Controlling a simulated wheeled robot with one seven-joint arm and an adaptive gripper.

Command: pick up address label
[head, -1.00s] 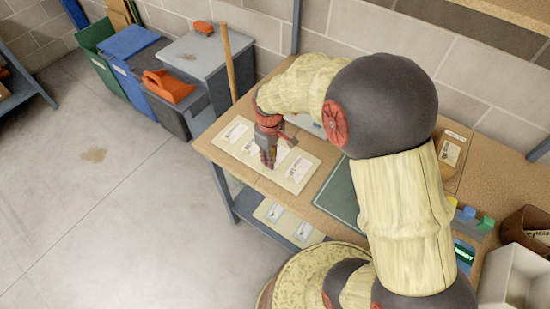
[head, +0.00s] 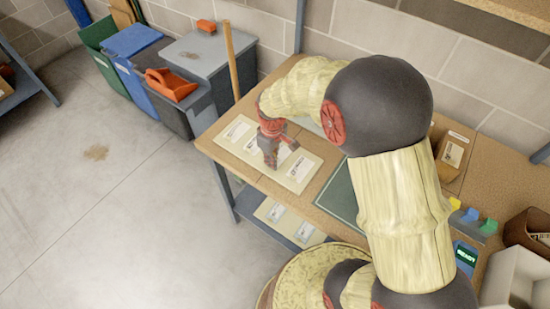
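Several white address labels with dark print lie in a row on a pale backing sheet (head: 310,159) on the workbench. One label (head: 237,131) is at the sheet's left end, and another label (head: 299,168) is at its right end. My gripper (head: 272,164), red and grey, points down over the middle of the row, between these two. It partly hides the middle labels. I cannot tell whether its fingertips touch the sheet, whether they are open, or whether they hold anything.
A dark green mat (head: 340,194) lies right of the sheet, partly behind my arm. A small device (head: 465,257), a white bin (head: 512,278) and a brown box (head: 528,232) are at the right. More labelled sheets (head: 288,222) lie on the lower shelf. Bins stand beyond the bench's left end.

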